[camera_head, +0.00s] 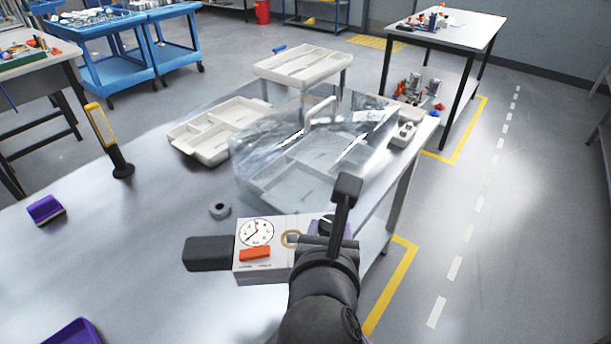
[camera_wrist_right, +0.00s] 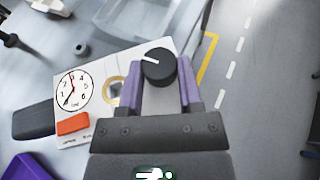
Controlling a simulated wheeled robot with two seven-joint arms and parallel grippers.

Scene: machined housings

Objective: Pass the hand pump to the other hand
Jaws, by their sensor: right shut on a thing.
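The hand pump (camera_head: 262,245) is a white box with a round dial, an orange button and a dark grey block at its left end. It also shows in the right wrist view (camera_wrist_right: 75,115), with a black knob at its right end. My right gripper (camera_head: 325,232) is shut on the pump's right end, and its purple fingers (camera_wrist_right: 160,95) lie either side of the knob. The pump is over the near part of the grey table (camera_head: 150,270); whether it touches the table is unclear. My left gripper is not in view.
A transparent box (camera_head: 315,150) stands behind the pump, with a divided tray (camera_head: 185,150) to its left. A grey ring (camera_head: 220,210), a yellow-black lamp (camera_head: 103,130) and a purple block (camera_head: 45,210) are on the table. Another purple thing (camera_head: 72,334) is cut off at lower left. The left-middle is mostly clear.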

